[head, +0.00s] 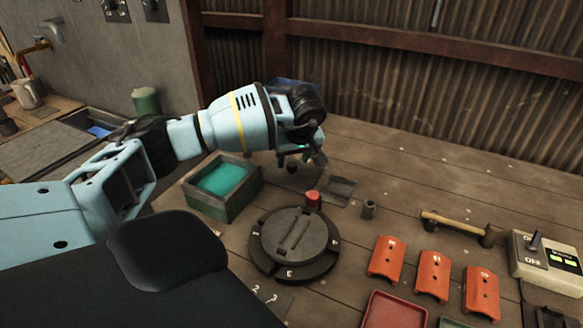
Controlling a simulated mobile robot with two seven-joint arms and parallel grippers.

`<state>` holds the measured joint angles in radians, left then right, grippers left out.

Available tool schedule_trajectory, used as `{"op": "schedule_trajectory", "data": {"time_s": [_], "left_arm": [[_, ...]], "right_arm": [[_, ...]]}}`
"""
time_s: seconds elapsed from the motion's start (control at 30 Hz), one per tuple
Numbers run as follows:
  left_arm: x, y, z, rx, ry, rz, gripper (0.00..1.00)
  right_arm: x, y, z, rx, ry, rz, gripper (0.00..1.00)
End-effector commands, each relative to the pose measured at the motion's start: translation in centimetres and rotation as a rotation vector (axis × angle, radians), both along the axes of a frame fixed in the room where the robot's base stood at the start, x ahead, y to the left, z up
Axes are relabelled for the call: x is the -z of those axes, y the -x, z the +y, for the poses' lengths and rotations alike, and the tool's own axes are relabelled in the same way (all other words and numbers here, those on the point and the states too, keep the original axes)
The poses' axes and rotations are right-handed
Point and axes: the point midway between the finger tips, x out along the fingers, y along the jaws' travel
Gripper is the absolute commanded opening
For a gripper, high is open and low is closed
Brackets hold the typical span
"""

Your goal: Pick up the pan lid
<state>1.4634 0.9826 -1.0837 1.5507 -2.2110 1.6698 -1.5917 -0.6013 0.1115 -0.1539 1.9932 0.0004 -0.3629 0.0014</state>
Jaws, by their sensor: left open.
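The pan lid (296,231) appears to be the dark round disc with a raised bar handle across its top. It sits in a wider dark round base (292,274) with pale marks around its rim, on the wooden table. A red knob (313,197) stands at its far edge. My left gripper (304,160) is above the table, beyond the lid and clear of it. Its fingers point down and are partly hidden by the wrist; it is open, with nothing seen held. My right gripper is not in view.
A green box (187,204) with teal contents stands left of the lid. Orange plates (432,276), a red tray (397,310), a hammer (455,222) and a switch box (545,262) are to the right. A small dark cylinder (369,209) stands nearby. The back right tabletop is clear.

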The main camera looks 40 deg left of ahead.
Motion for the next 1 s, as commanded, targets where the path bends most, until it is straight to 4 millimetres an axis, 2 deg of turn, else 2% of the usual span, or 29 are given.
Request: {"op": "schedule_trajectory", "data": {"time_s": [0.2, 0.47, 0.8, 1.0], "left_arm": [[2.0, -0.4, 0.7, 0.001, -0.001, 0.0, 0.52], [2.0, -0.4, 0.8, 0.002, 0.0, -0.002, 0.5], [2.0, -0.4, 0.7, 0.001, 0.0, -0.002, 0.07], [1.9, -0.5, 0.8, 0.001, -0.001, -0.003, 0.06]], "right_arm": [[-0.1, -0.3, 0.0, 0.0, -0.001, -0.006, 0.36], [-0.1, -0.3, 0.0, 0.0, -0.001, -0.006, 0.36], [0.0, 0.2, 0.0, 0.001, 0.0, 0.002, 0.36], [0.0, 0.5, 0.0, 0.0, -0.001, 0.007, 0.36]]}}
